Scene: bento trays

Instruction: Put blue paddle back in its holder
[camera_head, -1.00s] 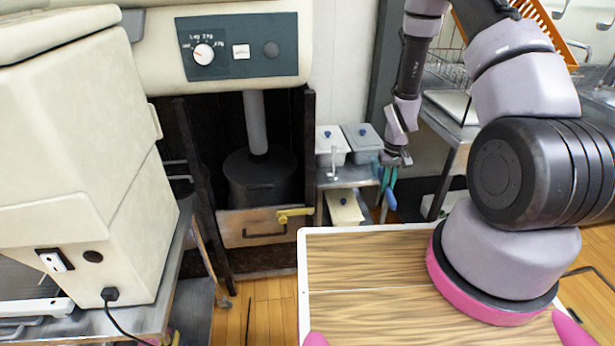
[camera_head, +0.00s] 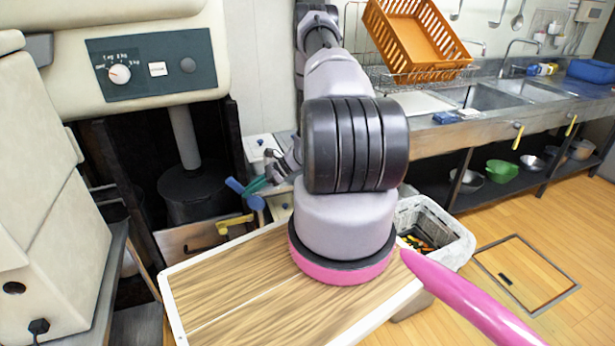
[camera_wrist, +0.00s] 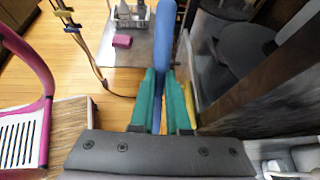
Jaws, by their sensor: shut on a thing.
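The blue paddle (camera_head: 237,187) is in my gripper (camera_head: 257,185), in front of the dark opening under the cream machine. Its blue end points to the left and slightly up in the head view. In the wrist view the paddle (camera_wrist: 166,40) runs away between the teal fingers of my gripper (camera_wrist: 162,90), which are shut on it. The fingers hide part of the paddle. A yellow-handled thing (camera_head: 235,222) sits on the wooden panel just below the paddle. I cannot make out a holder for the blue paddle.
The cream machine (camera_head: 150,85) stands at left, with a dark pot (camera_head: 195,195) in its opening. Lidded containers (camera_head: 262,148) are close behind my gripper. The floor at right (camera_head: 545,230) is mostly open.

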